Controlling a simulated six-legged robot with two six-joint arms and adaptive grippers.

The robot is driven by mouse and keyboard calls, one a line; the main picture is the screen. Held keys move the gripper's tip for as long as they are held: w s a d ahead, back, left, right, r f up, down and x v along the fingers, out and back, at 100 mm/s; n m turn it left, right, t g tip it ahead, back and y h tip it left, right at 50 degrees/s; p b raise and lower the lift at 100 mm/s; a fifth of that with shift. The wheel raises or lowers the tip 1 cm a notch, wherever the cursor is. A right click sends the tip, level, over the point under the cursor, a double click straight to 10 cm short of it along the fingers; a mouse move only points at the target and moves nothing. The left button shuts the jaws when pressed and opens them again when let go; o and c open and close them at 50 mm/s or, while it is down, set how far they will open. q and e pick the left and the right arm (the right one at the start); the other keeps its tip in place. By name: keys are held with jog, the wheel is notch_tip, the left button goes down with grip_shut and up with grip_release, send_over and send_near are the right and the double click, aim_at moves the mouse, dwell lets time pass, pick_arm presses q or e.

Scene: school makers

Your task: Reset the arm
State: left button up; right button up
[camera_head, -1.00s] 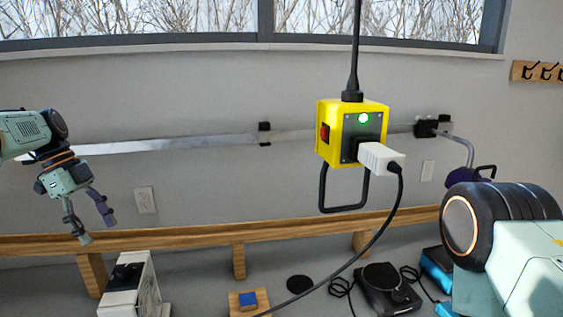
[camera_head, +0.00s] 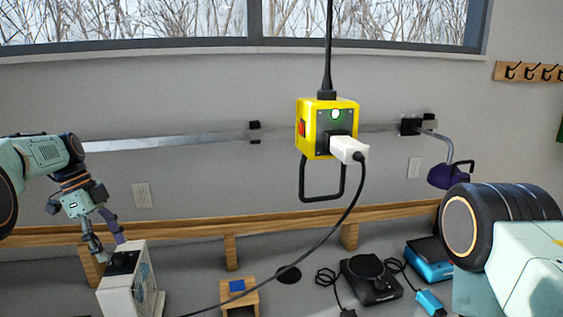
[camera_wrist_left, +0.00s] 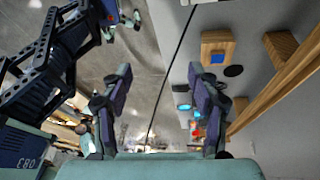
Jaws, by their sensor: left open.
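My left gripper (camera_head: 106,246) is at the left in the head view, pointing down, just above or in front of a white box-shaped device; I cannot tell whether it touches it. Its two fingers are apart with nothing between them. In the left wrist view the left gripper (camera_wrist_left: 160,100) also shows open and empty, with a dark cable running beyond its fingers. Part of my right arm shows at the lower right of the head view; its gripper is not in view.
A yellow power box (camera_head: 327,128) hangs from above with a white plug (camera_head: 348,150) in it. Its cable trails to the lower left. Below are the white device (camera_head: 128,285), a wooden block (camera_head: 240,297) and a black device (camera_head: 371,281). A wooden rail (camera_head: 280,218) runs along the wall.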

pick_arm(q)
jog(key=d+f+n, duration=0.3)
jog(key=f+n, duration=0.1)
jog(key=f, duration=0.8)
jog(key=s+d+f+n+y, duration=0.1)
jog(key=s+d+f+n, duration=0.25)
jog(key=s+f, duration=0.5)
jog(key=s+d+f+n+y, duration=0.2)
jog(key=s+d+f+n, duration=0.15)
jog(key=s+f, duration=0.5)
jog(key=s+d+r+n, duration=0.1)
jog(key=s+d+n, duration=0.15)
jog(key=s, duration=0.95)
jog(key=s+d+n, duration=0.2)
jog(key=s+n, duration=0.2)
jog(key=s, duration=0.8)
notch_tip(320, 180, down, 23)
jog(key=t+y+b, duration=0.1)
jog(key=b, duration=2.2)
jog(key=shift+s+d, duration=0.2)
jog(key=shift+d, duration=0.1)
pick_arm(e)
notch_tip(320, 180, down, 23)
jog(key=shift+w+a, duration=0.2)
jog(key=shift+w, duration=0.15)
pick_arm(q)
jog(key=shift+r, duration=0.15)
